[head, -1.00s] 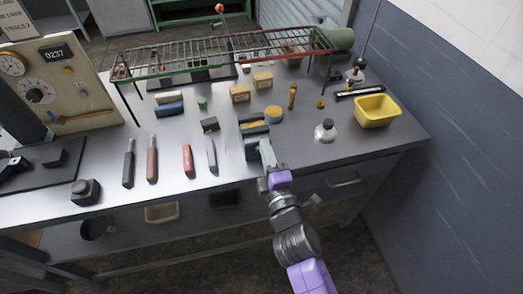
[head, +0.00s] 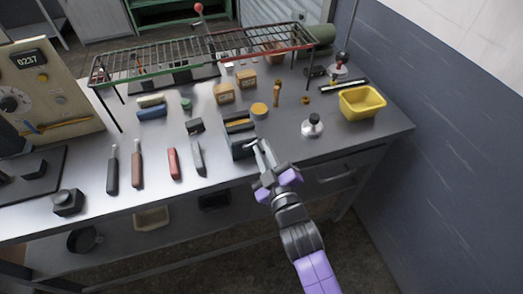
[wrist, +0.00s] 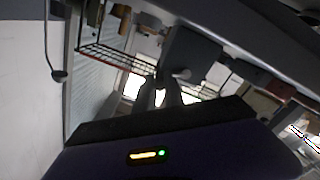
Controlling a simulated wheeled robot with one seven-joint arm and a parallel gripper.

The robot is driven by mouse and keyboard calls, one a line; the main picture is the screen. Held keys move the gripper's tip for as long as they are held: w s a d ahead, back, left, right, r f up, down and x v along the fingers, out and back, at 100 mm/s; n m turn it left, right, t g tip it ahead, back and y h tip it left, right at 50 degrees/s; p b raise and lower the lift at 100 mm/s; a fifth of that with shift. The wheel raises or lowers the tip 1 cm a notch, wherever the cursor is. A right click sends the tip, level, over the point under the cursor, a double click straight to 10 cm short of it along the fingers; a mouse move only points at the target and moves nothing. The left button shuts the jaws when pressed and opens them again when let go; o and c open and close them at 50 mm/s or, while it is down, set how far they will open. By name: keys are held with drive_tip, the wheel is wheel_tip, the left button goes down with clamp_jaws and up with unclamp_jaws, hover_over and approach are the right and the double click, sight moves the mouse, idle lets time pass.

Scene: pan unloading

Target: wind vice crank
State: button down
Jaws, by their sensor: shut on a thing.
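The vice (head: 241,147) is a dark grey-green block with tan material between its jaws, at the front edge of the bench. It also shows as a dark block in the wrist view (wrist: 192,52). My gripper (head: 260,153) is at the vice's front right side, its fingers pointing up and left. In the wrist view its fingers (wrist: 160,96) are close together just below the vice block. They are shut on the crank, which is mostly hidden by the fingers. A small light grey knob-like end (wrist: 181,73) shows beside them.
Several handled tools, including a red one (head: 173,163), lie left of the vice. A white-based bottle (head: 312,127) and a yellow bin (head: 362,103) stand to the right. A wire rack (head: 205,52) spans the back. A wall (head: 440,130) bounds the right.

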drive_tip(key=shift+d+f+m, duration=0.15)
drive_tip(key=shift+f+m, duration=0.25)
drive_tip(key=shift+m, duration=0.4)
drive_tip(key=c, duration=1.4)
unclamp_jaws()
drive_tip(key=shift+c, duration=0.2)
drive_tip(key=b+v, duration=0.1)
drive_tip(key=v, duration=0.6)
drive_tip(key=shift+s, duration=0.4)
drive_tip(key=shift+d+r, duration=0.1)
